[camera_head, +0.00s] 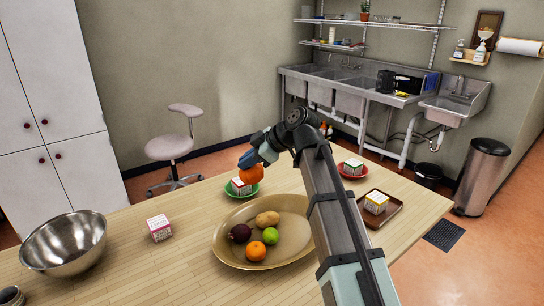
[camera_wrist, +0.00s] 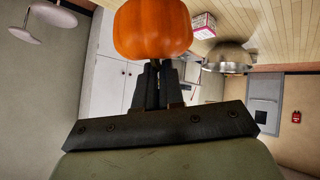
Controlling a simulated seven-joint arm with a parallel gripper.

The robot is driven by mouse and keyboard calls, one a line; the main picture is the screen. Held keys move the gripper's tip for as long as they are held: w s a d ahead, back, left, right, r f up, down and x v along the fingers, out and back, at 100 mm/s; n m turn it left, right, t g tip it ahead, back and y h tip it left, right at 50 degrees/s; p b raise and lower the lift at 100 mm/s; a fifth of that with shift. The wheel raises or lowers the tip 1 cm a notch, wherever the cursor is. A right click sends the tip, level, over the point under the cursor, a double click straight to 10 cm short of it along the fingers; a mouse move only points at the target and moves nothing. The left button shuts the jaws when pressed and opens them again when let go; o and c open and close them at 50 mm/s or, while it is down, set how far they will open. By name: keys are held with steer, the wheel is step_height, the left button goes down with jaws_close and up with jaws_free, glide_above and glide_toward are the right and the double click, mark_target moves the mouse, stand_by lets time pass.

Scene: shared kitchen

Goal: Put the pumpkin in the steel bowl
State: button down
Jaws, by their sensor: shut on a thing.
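The orange pumpkin (camera_head: 252,174) is held up off the table at the tips of my gripper (camera_head: 248,160). In the wrist view the pumpkin (camera_wrist: 152,30) sits at the top, past the dark fingers of my gripper (camera_wrist: 153,75), which are shut on it. The steel bowl (camera_head: 65,243) stands at the left end of the table, and it looks empty. The steel bowl (camera_wrist: 230,57) also shows in the wrist view, apart from the pumpkin and to its right.
A large tan dish (camera_head: 228,247) with several fruits fills the table's middle. A pink-white box (camera_head: 160,228) stands between it and the bowl. A green plate (camera_head: 232,191) with a box is below the pumpkin. A red plate (camera_head: 346,173) and brown tray (camera_head: 388,213) hold boxes at right.

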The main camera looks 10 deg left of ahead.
steer(key=s+a+f+n+t+h, duration=0.1)
steer(key=s+a+t+h, duration=0.2)
steer(key=a, duration=1)
steer(key=s+a+f+n+t+h, duration=0.15)
steer(key=s+a, duration=0.35)
steer(key=a, duration=0.8)
steer(key=s+a+r+n+t+h, duration=0.15)
steer(key=s+a+r, duration=0.25)
steer(key=s+a, duration=0.65)
steer(key=s+a+r+n+t+h, duration=0.15)
steer(key=s+a+r, duration=0.25)
steer(key=s+a, duration=0.65)
step_height(320, 180, down, 16)
steer(key=shift+w+a+f, duration=0.2)
steer(key=shift+w+a, duration=0.05)
steer(key=shift+w, duration=0.05)
steer(key=c, duration=1.2)
jaws_free()
